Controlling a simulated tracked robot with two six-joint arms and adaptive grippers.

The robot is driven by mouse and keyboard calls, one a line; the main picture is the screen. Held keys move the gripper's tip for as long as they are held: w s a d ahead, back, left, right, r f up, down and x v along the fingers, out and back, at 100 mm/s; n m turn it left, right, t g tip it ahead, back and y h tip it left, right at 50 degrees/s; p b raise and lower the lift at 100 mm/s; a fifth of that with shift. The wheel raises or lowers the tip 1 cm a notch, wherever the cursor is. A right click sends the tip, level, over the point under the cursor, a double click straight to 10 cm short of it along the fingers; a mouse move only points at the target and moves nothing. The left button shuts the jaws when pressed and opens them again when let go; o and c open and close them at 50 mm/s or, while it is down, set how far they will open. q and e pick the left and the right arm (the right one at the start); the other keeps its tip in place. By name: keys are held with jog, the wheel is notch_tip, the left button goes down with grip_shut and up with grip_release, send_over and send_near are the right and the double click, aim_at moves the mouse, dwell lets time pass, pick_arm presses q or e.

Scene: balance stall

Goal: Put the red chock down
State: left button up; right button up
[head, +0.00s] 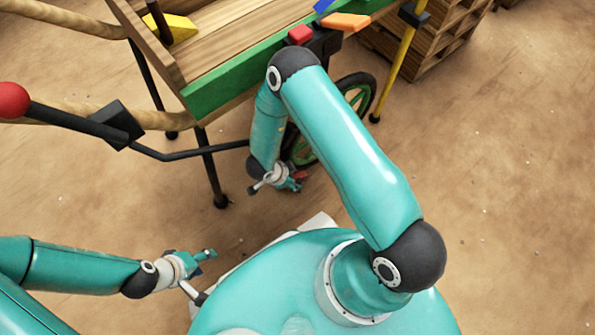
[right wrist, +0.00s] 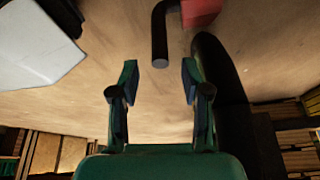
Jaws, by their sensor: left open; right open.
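The red chock (head: 301,175) shows in the head view as a small red patch beside my right gripper, low by the cart's wheel. In the right wrist view the red chock (right wrist: 201,11) is cut off by the top edge, close to the black tyre (right wrist: 215,65). My right gripper (head: 291,184) is open; in its wrist view the fingers (right wrist: 159,80) are spread with nothing between them, apart from the chock. Whether the chock touches the tyre I cannot tell. My left gripper (head: 208,256) is open and empty at the lower left.
The wooden cart has a green edge board (head: 225,83) and a spoked wheel (head: 356,96), partly behind my right arm. A black lever with a red knob (head: 12,100) reaches in from the left. Another red block (head: 300,34) is on the cart. Wooden pallets (head: 430,40) stand behind. The floor at right is clear.

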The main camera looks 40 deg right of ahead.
jog(key=a+r+n+t+y+p, duration=0.2)
jog(key=a+r+n, duration=0.1)
jog(key=r+n, duration=0.25)
jog(key=s+a+r+n+g+y, duration=0.1)
jog(key=s+a+r+n+y, duration=0.5)
jog(key=n, duration=0.6)
jog(key=s, duration=0.2)
jog(key=shift+s+r+y, duration=0.15)
jog(key=shift+s+y, duration=0.15)
jog(key=shift+s, duration=0.1)
notch_tip(320, 180, up, 34)
jog(key=p, duration=3.3)
jog(key=shift+p, duration=0.3)
jog(key=shift+o, duration=0.5)
jog(key=shift+f, duration=0.2)
